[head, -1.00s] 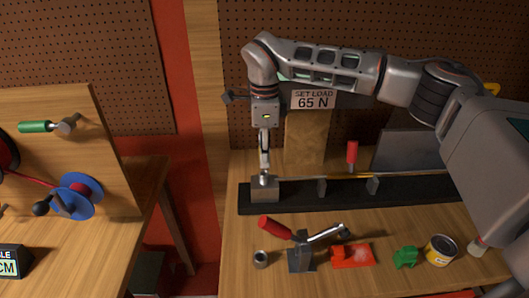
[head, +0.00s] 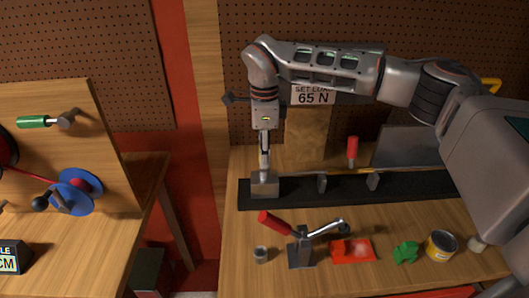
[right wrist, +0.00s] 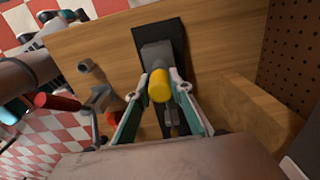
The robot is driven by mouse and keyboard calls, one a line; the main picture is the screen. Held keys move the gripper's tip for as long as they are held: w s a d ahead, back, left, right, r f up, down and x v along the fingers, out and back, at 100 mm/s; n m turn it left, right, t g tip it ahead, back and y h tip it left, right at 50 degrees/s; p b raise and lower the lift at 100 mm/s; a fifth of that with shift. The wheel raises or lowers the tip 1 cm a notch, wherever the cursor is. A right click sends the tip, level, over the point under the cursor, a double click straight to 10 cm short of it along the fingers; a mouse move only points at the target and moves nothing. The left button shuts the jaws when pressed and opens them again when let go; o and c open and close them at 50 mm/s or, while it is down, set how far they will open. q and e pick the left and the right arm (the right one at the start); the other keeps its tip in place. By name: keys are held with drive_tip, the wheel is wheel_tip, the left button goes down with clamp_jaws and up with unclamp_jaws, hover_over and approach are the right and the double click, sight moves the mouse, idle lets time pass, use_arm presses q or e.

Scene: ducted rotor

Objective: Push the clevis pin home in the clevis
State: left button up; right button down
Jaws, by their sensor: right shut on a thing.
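The clevis (head: 264,188) is a grey metal block at the left end of a black rail on the right bench. In the right wrist view the grey block (right wrist: 156,52) sits on the dark rail. My right gripper (head: 265,172) points straight down over the clevis, its fingertips close to the block's top. In the right wrist view its two fingers (right wrist: 160,88) are closed on a yellow cylinder (right wrist: 158,86), which appears to be the clevis pin. How deep the pin sits in the clevis is hidden. My left gripper is out of view.
In front are a red-handled clamp (head: 300,250), a small grey cup (head: 260,254), a red tray (head: 351,250), a green piece (head: 405,252) and a can (head: 441,245). A wooden block (head: 308,135) stands behind the gripper.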

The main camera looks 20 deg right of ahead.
drive_tip(key=shift+f+b, duration=0.35)
drive_tip(key=shift+f, duration=0.9)
drive_tip(key=c, duration=1.7)
unclamp_jaws()
